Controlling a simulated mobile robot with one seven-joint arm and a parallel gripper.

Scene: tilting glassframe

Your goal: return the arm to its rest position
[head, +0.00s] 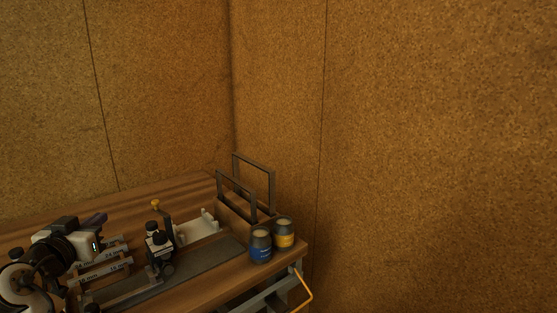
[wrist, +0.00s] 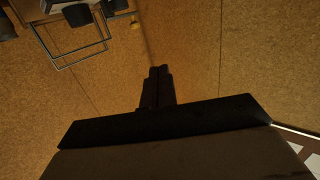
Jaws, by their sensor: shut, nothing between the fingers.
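My gripper (wrist: 158,72) shows in the wrist view as a dark shape in the middle, its two fingertips close together, shut with nothing between them. It points toward the tan speckled walls and touches nothing that I can see. A wooden workbench (head: 185,190) fills the lower left of the head view. Two dark rectangular frames (head: 253,158) stand upright at its back right. Which way either frame tilts is hard to tell.
An orange bent handle (head: 303,290) sticks out at the bench's right end. Thin metal bars (wrist: 85,45) show upper left in the wrist view.

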